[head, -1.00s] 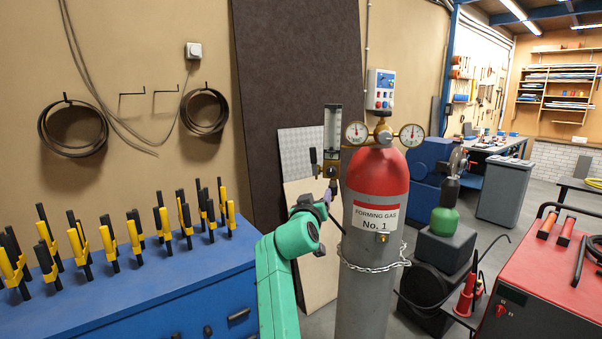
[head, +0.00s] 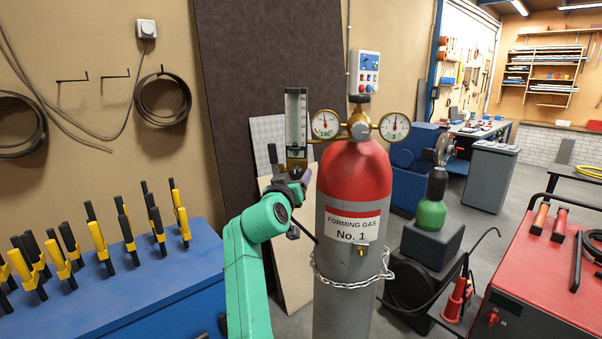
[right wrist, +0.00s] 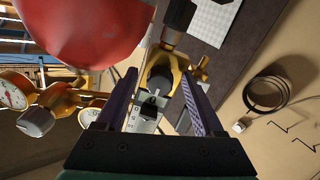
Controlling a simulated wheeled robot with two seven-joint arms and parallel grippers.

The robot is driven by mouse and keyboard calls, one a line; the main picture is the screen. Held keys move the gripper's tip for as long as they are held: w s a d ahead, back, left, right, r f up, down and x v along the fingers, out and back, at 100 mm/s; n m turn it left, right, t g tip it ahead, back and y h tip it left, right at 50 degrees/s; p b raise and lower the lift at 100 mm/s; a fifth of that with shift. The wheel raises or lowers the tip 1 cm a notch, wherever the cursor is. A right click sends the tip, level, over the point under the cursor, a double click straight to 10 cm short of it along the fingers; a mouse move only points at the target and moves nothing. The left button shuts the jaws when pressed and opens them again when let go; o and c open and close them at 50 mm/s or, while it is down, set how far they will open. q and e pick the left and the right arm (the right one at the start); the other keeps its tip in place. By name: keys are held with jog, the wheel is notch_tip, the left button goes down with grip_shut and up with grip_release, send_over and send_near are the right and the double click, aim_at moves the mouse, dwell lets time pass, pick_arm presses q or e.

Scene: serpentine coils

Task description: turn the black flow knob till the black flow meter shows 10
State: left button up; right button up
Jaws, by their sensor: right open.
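The flow meter (head: 296,118) is a clear upright tube with a dark frame on a brass body, left of the gauges. Its scale is too small to read. My right gripper (head: 302,184) is just below and in front of the brass body, partly hidden by its own arm. In the right wrist view my right gripper (right wrist: 158,76) is open, its purple fingers on either side of the brass body (right wrist: 164,68). A black knob (right wrist: 150,106) with a pale mark shows between the fingers, with visible gaps. My left gripper is not in view.
A grey gas cylinder (head: 345,265) with a red top (head: 354,170) stands right of my arm, with a chain (head: 348,282) around it. Two round gauges (head: 325,124) (head: 394,126) flank its valve. A blue bench (head: 150,290) with clamps is left.

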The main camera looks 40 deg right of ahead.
jog(key=shift+d, duration=0.1)
jog(key=shift+s+a+r, duration=0.15)
jog(key=shift+a+r, duration=0.05)
jog(key=shift+a, duration=0.25)
jog(key=shift+c, duration=1)
jog(key=shift+a+r, duration=0.1)
jog(key=shift+a, duration=0.1)
jog(key=c, duration=0.5)
jog(key=shift+s, duration=0.1)
grip_shut()
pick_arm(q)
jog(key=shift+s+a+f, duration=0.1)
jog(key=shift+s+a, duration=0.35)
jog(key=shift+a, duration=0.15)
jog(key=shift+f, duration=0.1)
